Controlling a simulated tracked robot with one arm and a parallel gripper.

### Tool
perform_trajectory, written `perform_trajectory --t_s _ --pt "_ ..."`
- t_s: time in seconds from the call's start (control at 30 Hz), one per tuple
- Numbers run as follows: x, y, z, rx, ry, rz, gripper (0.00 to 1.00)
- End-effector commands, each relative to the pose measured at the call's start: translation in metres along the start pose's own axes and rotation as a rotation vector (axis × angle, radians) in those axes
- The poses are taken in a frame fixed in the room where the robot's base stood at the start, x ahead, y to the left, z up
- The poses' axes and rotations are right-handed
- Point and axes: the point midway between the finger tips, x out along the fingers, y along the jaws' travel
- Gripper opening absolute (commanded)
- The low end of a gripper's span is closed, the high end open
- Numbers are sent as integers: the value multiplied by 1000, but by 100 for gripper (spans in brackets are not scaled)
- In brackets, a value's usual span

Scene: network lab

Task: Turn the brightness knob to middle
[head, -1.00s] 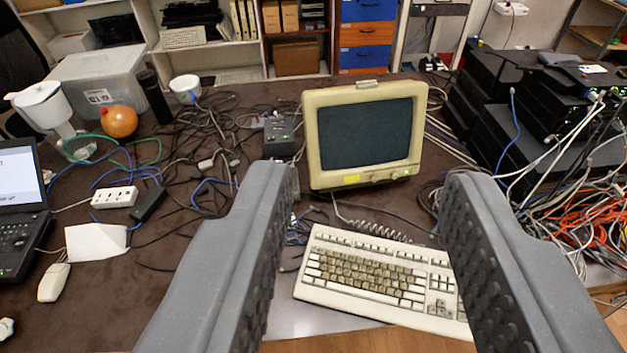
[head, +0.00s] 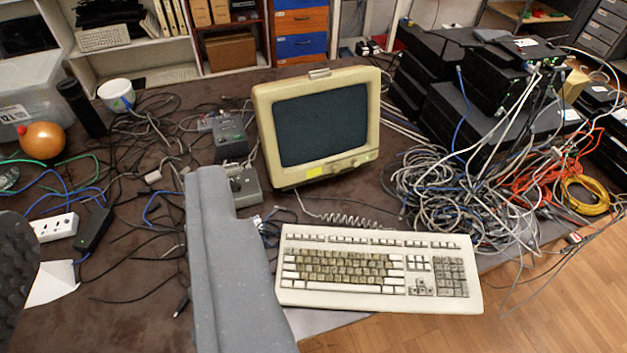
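The cream CRT monitor (head: 318,124) stands on the desk behind the keyboard, its screen dark. Small round knobs (head: 345,165) sit low on its front bezel, right of a yellow label (head: 315,171). A green mark shows to their right. I cannot tell which knob is brightness, nor its setting. My gripper (head: 110,195) is open and empty. One grey finger stands in front of the desk left of the keyboard; the other, with a bumpy pad, is cut off at the left edge. Both fingers appear left of the monitor, apart from the knobs.
A cream keyboard (head: 376,270) lies in front of the monitor. Grey boxes (head: 239,183) with controls stand left of it. Tangled cables (head: 455,200) and stacked black devices (head: 500,85) fill the right side. An orange ball (head: 42,141) and white bowl (head: 116,94) are at left.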

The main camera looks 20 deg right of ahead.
Motion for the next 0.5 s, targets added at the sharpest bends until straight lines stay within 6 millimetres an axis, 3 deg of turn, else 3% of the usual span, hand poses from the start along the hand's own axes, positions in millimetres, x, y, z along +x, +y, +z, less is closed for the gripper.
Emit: perform_trajectory --t_s 0.07,0.23,0.5 --pt "32 -7 10 37 -26 -55 40" --pt "98 1 28 141 -64 -167 40" --pt "202 39 73 318 -97 -275 40"
